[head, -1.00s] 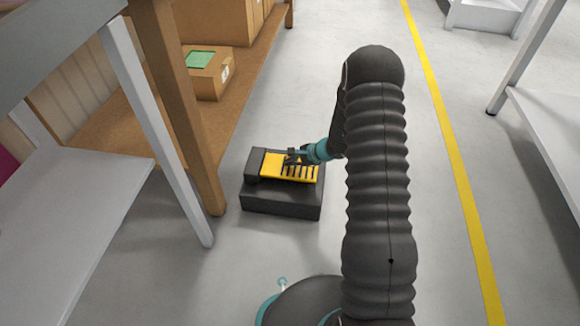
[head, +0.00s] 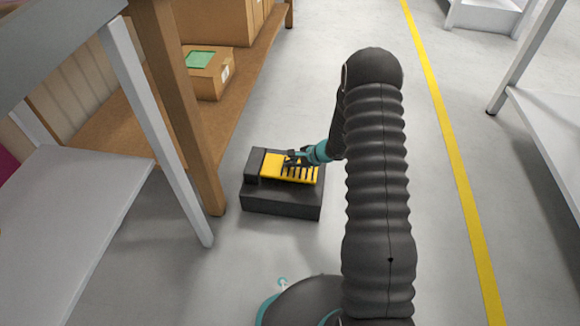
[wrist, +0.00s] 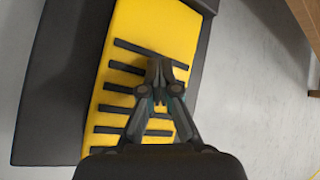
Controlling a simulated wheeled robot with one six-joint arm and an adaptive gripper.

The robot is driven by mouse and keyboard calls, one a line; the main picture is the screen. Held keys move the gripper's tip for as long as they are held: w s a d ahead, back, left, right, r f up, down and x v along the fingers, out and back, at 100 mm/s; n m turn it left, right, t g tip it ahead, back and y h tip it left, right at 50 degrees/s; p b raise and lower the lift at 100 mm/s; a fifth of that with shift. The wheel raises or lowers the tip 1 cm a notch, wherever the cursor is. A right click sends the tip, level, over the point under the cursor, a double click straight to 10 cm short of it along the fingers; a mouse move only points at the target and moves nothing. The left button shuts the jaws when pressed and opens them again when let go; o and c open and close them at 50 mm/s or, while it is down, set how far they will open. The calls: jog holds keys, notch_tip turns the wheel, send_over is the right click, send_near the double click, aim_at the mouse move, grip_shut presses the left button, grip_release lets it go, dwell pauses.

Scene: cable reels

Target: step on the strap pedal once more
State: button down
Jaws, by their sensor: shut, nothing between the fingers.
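The strap pedal is a yellow plate (head: 276,168) with black grip bars on a dark box-like base (head: 282,202), standing on the floor. It also fills the left and middle of the wrist view, where the yellow plate (wrist: 130,45) and the dark base (wrist: 55,80) show. My gripper (head: 294,157) is shut and empty, pointing down at the plate. In the wrist view the closed fingertips (wrist: 158,65) lie over the yellow plate among the black bars. They seem to touch it, though the contact itself is hard to see.
A wooden shelf post (head: 180,110) and a white table leg (head: 155,130) stand close left of the pedal. A cardboard box (head: 212,84) sits on the low shelf. A yellow floor line (head: 445,140) and a white table (head: 550,130) are at right. The floor beyond the pedal is clear.

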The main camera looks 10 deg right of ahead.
jog(key=shift+f, duration=0.9)
dwell(0.8)
jog(key=shift+r, duration=0.1)
jog(key=shift+r+p, duration=0.35)
jog(key=shift+r, duration=1.25)
jog(key=shift+r+p, duration=1.05)
jog(key=shift+r, duration=1.5)
jog(key=shift+s, duration=0.1)
